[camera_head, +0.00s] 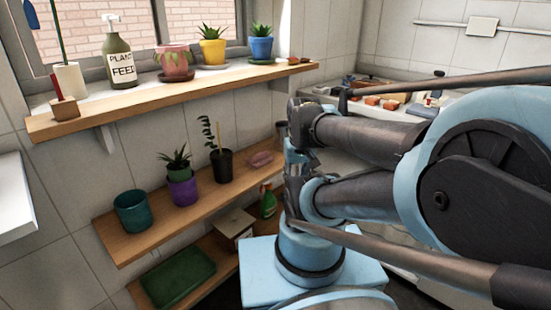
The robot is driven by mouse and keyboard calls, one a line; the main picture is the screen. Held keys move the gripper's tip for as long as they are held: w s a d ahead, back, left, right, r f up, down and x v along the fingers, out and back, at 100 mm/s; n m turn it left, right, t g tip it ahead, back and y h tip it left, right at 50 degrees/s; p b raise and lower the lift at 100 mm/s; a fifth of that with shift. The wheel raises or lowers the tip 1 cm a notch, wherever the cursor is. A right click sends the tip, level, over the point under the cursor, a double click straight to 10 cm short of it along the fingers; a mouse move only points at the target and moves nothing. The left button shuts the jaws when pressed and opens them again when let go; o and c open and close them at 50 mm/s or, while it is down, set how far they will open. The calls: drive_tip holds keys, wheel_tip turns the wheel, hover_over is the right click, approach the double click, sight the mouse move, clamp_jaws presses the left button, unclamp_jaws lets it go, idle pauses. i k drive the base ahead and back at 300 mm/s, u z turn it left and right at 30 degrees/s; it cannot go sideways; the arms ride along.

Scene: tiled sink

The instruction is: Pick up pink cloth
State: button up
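My arm is folded in front of the shelves on the right. My gripper is around the arm's far end (299,145), right of the pink item and apart from it in the picture. Its fingers cannot be made out, so whether it is open or shut does not show.
The middle shelf (130,249) also holds a teal pot (132,212), a purple pot (183,191) and a black pot (221,166). The upper shelf (100,121) overhangs it. A green spray bottle (267,203) and a green tray (178,277) are lower down.

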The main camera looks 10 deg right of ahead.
sight(259, 160)
drive_tip(key=z, duration=0.45)
drive_tip(key=k, duration=0.85)
drive_tip(key=u, duration=0.5)
